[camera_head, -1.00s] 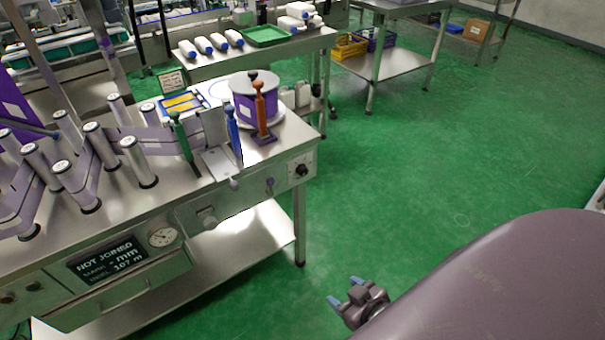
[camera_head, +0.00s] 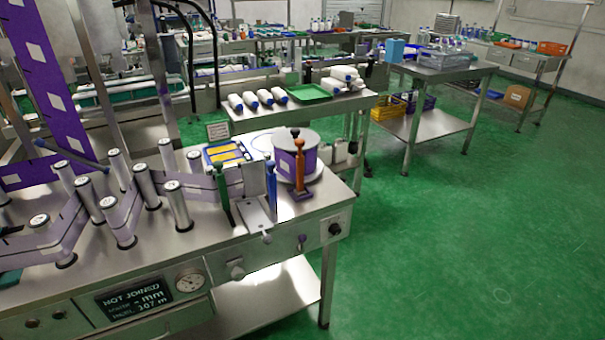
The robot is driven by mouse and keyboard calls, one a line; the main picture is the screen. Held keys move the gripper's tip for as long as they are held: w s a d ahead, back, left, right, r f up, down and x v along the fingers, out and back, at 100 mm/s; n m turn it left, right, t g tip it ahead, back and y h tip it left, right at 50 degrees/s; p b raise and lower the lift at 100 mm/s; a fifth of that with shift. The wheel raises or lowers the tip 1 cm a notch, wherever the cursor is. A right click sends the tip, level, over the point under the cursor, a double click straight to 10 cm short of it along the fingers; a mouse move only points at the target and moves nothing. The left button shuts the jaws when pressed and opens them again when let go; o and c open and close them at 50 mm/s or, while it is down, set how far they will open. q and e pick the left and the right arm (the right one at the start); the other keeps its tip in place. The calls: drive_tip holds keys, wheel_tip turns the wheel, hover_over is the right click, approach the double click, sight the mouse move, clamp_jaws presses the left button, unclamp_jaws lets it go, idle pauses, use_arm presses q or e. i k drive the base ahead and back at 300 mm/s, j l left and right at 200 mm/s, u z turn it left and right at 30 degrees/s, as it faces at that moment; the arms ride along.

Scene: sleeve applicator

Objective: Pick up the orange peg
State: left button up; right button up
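The orange peg (camera_head: 299,168) stands upright on a small dark base near the right end of the machine table, in front of the purple-and-white reel (camera_head: 313,158). A blue peg (camera_head: 271,185) stands to its left beside a metal plate, and a green peg (camera_head: 222,187) stands further left. Neither of my grippers is in view.
The steel machine table (camera_head: 185,246) carries several upright rollers with a purple web. Its display (camera_head: 134,298) reads NOT JOINED. Behind it a table holds white rolls and a green tray (camera_head: 309,92). Green floor (camera_head: 460,240) to the right is clear.

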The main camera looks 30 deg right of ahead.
sight(300, 191)
drive_tip(key=i+l, duration=0.2)
drive_tip(key=l, duration=0.15)
drive_tip(key=i+l, duration=0.2)
drive_tip(key=l, duration=0.15)
drive_tip(key=i+l, duration=0.2)
drive_tip(key=l, duration=0.15)
drive_tip(key=i+l, duration=0.2)
drive_tip(key=l, duration=0.15)
drive_tip(key=i+l, duration=0.2)
drive_tip(key=l, duration=0.2)
